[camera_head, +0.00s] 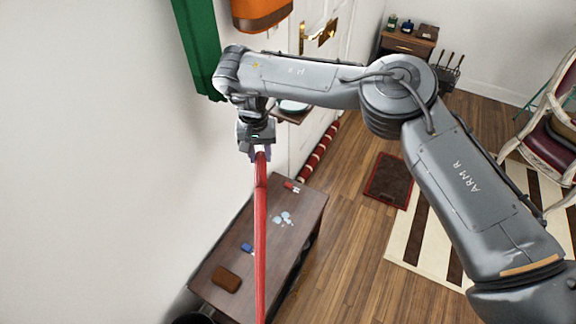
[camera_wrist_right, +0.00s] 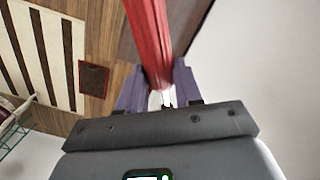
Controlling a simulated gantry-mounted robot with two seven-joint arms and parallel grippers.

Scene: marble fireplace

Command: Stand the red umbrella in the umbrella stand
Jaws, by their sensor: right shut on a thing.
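The red umbrella (camera_head: 261,235) is long, slim and furled. It hangs nearly upright below my right gripper (camera_head: 260,155), in front of the dark bench, and its lower end runs out of the bottom of the head view. My right gripper is shut on its upper end. In the right wrist view the umbrella (camera_wrist_right: 149,38) runs away from between the purple fingers (camera_wrist_right: 157,90). A dark round rim (camera_head: 195,319) shows at the bottom edge of the head view; it may be the umbrella stand, but most of it is cut off. My left gripper is not in view.
The dark wooden bench (camera_head: 305,212) carries a brown wallet-like item (camera_head: 226,279), a small blue item (camera_head: 247,248) and keys. A white wall fills the left. Green (camera_head: 197,40) and orange (camera_head: 262,12) things hang above. A small mat (camera_head: 388,181) lies on the open floor.

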